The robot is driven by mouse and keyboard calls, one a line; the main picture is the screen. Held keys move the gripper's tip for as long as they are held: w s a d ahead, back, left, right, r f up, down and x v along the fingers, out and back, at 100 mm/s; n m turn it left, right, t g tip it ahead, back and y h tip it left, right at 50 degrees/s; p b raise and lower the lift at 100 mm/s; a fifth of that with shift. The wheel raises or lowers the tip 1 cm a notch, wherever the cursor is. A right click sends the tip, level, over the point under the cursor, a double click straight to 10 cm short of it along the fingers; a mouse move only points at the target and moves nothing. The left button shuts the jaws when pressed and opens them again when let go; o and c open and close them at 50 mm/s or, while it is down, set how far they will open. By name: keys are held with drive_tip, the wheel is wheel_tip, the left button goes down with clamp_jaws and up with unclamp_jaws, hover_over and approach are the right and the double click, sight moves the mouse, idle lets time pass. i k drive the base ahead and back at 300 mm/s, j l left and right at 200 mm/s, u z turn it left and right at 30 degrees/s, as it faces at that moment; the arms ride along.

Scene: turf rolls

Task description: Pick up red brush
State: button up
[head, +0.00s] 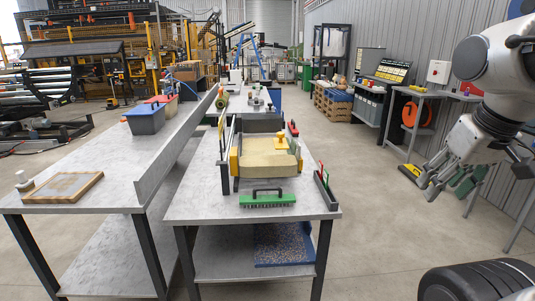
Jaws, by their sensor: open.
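I cannot make out a red brush for sure. A small red and dark item (293,129) stands at the back right of the shallow yellow-sided tray (234,162); it is too small to tell whether it is a brush. A green brush (267,199) with a dark handle lies at the front of the middle table, bristles hard to see. My gripper (430,180) hangs at the right, off the table over the floor, well away from these. It is open and empty.
The middle table (195,208) holds the tray, with a yellow-handled tool (281,142) on it. A dark holder (325,188) stands at the right edge. The left table (115,190) has a wooden frame (64,188) and grey bin (145,120). Floor between table and wall is mostly clear.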

sight(292, 127)
drive_tip(key=i+l+z, duration=0.3)
drive_tip(key=l+z, duration=0.15)
drive_tip(key=i+l+z, duration=1.05)
drive_tip(key=i+u, duration=1.3)
drive_tip(key=i, duration=0.15)
drive_tip(key=i+l+u, duration=0.1)
drive_tip(key=i+u, duration=0.35)
drive_tip(key=i, duration=0.15)
drive_tip(key=i+l+u, duration=0.2)
drive_tip(key=i+u, duration=0.3)
drive_tip(key=i+l+u, duration=0.95)
drive_tip(key=l, duration=0.25)
drive_tip(key=i+l+u, duration=0.1)
drive_tip(key=i+l, duration=0.05)
drive_tip(key=l, duration=0.1)
